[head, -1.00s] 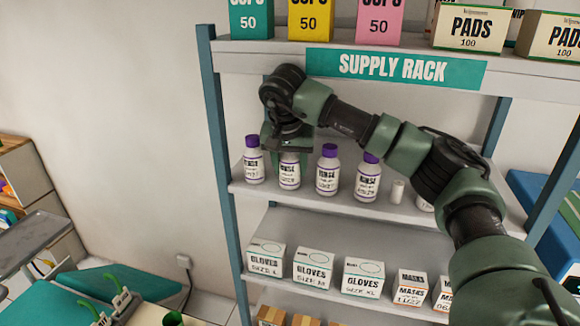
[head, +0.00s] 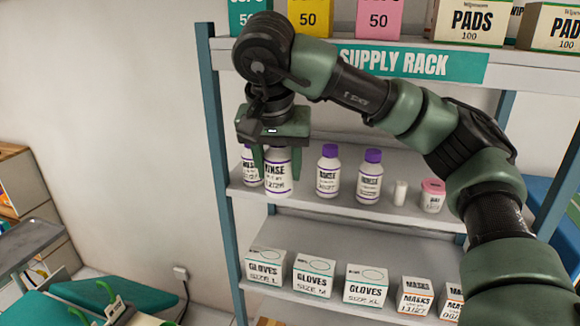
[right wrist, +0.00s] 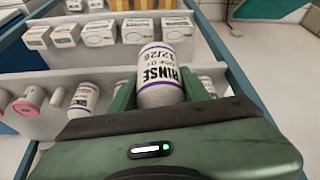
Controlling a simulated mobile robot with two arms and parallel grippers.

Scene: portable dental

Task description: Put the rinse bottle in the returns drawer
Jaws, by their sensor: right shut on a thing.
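My right gripper (head: 277,160) points down at the left end of the rack's middle shelf. It is shut on a white rinse bottle (head: 277,182), with one finger on each side of its upper part. The bottle hangs upright at the shelf's front edge and covers part of a neighbour. It also shows in the right wrist view (right wrist: 159,75), labelled RINSE with 12/26. Other rinse bottles with purple caps stand on the shelf: one at left (head: 250,170), partly hidden, and two to the right (head: 328,175) (head: 370,180). The returns drawer cannot be made out. My left gripper is not in view.
The supply rack's middle shelf (head: 300,207) also holds a small white item (head: 400,193) and a pink-lidded jar (head: 432,196). A blue post (head: 215,140) stands close left of the gripper. Teal padded furniture (head: 125,289) is lower left.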

